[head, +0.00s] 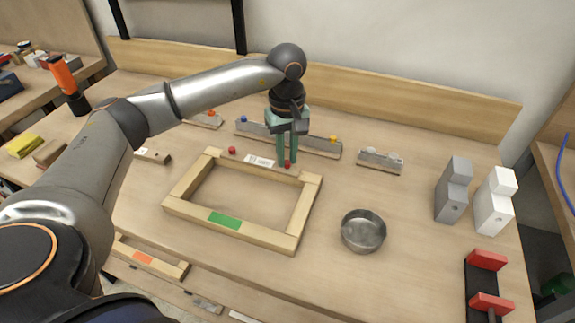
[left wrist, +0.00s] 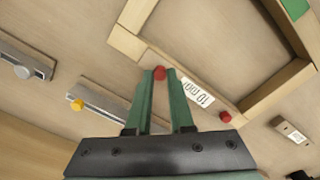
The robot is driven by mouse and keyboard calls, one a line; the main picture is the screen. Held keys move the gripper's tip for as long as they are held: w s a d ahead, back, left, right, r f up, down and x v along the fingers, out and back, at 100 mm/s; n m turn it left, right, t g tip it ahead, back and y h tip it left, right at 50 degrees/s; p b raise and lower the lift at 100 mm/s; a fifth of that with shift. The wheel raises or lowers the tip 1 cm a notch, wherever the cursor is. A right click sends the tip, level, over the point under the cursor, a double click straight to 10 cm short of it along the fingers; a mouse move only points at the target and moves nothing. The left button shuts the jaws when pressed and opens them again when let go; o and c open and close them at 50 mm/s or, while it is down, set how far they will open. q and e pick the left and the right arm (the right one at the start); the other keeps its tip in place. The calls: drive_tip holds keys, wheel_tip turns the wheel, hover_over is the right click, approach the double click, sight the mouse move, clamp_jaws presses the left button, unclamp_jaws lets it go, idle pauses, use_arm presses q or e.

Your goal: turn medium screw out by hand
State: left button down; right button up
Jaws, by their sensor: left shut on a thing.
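A wooden frame (head: 172,204) lies on the workbench, with a white label (head: 260,160) and a green patch (head: 224,220) on its bars. Two red-headed screws sit in its far bar: the left one (head: 232,150) is free, and the right one (head: 287,163) is at my left gripper's fingertips. My left gripper (head: 287,160) points down and its green fingers are shut on the right red screw. In the left wrist view that red screw head (left wrist: 160,72) shows between the fingertips, and the other red screw (left wrist: 225,116) stands apart. The screws' shafts are hidden.
A long metal bar (head: 315,148) with a blue and a yellow knob lies just behind the frame. A short metal bar (head: 380,161) and a round metal bowl (head: 363,232) are to the right. Grey (head: 452,190) and white (head: 493,202) blocks and a red-ended clamp (head: 482,285) stand farther right.

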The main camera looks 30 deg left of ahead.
use_arm(q)
drive_tip(key=n, duration=0.2)
drive_tip(key=shift+n+p, duration=0.3)
drive_tip(key=shift+n, duration=1.3)
drive_tip(key=n+p, duration=0.1)
drive_tip(key=n, duration=0.2)
drive_tip(key=shift+n, duration=1)
